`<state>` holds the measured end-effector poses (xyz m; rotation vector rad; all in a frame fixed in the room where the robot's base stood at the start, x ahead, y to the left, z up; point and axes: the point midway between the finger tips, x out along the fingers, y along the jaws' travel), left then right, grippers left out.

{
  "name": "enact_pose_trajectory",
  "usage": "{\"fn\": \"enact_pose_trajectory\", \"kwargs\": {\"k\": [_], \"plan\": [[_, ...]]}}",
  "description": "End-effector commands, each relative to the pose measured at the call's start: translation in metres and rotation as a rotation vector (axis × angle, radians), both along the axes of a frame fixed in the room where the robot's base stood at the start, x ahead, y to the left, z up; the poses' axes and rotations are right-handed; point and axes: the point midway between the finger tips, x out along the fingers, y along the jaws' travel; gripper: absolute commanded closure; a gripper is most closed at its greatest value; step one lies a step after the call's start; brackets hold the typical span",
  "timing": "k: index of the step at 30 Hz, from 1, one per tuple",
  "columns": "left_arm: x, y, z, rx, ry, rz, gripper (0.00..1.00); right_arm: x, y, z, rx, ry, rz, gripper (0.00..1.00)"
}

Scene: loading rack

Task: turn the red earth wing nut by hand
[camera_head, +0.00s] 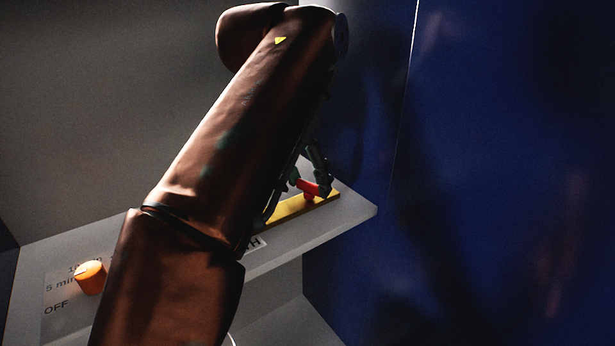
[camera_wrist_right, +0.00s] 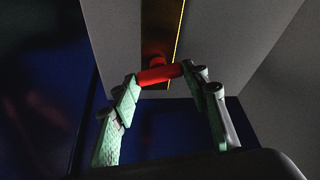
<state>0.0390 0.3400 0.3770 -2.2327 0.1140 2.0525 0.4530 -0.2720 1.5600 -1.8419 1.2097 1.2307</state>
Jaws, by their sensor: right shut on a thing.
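The red earth wing nut (camera_head: 309,188) stands on a yellow strip (camera_head: 290,208) near the right end of a grey shelf. My right gripper (camera_head: 305,182) is at the wing nut, with its arm reaching in from below across the middle of the head view. In the right wrist view the red wing nut (camera_wrist_right: 158,75) spans between the two green-padded fingers (camera_wrist_right: 160,88) of my right gripper, which is shut on it. Part of the yellow strip is hidden behind my arm. My left gripper is not in view.
An orange knob (camera_head: 90,277) with "5 min" and "OFF" labels sits at the left of the grey shelf (camera_head: 345,213). A dark blue wall (camera_head: 500,170) stands to the right, close to the shelf end. A grey wall (camera_head: 100,110) is behind.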

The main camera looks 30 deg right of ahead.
Motion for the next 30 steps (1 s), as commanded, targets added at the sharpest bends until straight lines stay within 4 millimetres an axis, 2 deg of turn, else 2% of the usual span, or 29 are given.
{"fn": "enact_pose_trajectory", "kwargs": {"k": [9, 20, 30], "plan": [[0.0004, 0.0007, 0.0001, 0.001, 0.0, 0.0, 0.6, 0.0002, -0.0001, 0.0003, -0.001, -0.001, 0.0, 0.83], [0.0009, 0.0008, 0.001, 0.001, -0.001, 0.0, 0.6, 0.001, -0.0003, 0.0002, -0.002, 0.0, -0.069, 0.83], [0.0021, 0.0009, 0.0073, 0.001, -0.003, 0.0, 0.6, 0.003, -0.0001, 0.0008, -0.003, 0.001, -0.329, 0.83]]}}
